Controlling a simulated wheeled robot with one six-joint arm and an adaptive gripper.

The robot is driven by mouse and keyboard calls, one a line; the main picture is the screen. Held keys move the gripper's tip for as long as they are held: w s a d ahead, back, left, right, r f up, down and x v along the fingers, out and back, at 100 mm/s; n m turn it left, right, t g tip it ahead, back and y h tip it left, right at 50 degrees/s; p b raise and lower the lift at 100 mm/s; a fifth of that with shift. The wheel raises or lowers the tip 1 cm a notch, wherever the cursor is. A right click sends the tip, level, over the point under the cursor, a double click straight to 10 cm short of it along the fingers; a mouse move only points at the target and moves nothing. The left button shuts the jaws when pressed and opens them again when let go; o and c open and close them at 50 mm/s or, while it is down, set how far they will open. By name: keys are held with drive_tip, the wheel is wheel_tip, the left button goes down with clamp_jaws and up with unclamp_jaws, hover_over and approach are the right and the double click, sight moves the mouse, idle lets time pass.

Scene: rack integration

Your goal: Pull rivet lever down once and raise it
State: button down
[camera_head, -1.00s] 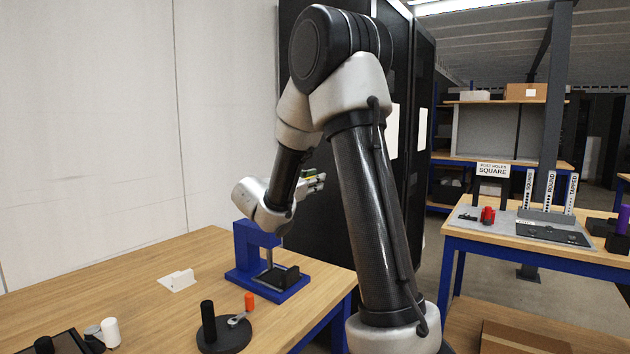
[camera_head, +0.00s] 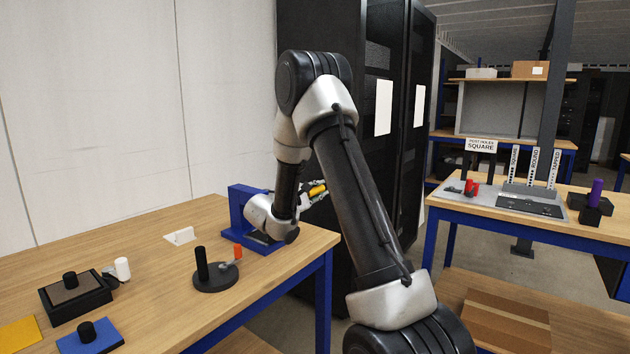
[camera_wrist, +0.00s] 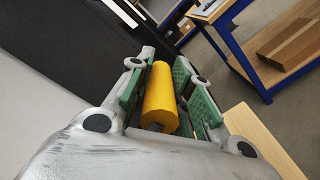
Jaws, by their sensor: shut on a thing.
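The blue rivet press (camera_head: 238,208) stands at the far right end of the wooden table, partly hidden behind my wrist. Its yellow lever handle (camera_head: 318,189) points out to the right over the table's end. My gripper (camera_wrist: 166,88) is shut on the yellow handle, which lies between the green finger pads in the wrist view (camera_wrist: 160,98). The pads run along both sides of the handle. In the head view my gripper (camera_head: 314,191) is small and partly hidden by my arm.
On the wooden table (camera_head: 150,250) are a round black fixture (camera_head: 215,279), a small white block (camera_head: 181,236), and a black tray (camera_head: 75,298). A tall black rack (camera_head: 350,100) stands behind. A second table (camera_head: 545,229) is at right.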

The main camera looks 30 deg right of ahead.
drive_tip(key=shift+s+d+f, duration=0.1)
drive_tip(key=shift+s+f, duration=0.05)
drive_tip(key=shift+f, duration=0.7)
drive_tip(key=shift+s+f, duration=0.1)
drive_tip(key=shift+f, duration=0.7)
drive_tip(key=c, duration=1.3)
unclamp_jaws()
drive_tip(key=shift+o, duration=0.2)
drive_tip(key=shift+r, duration=0.1)
drive_tip(key=v, duration=1.2)
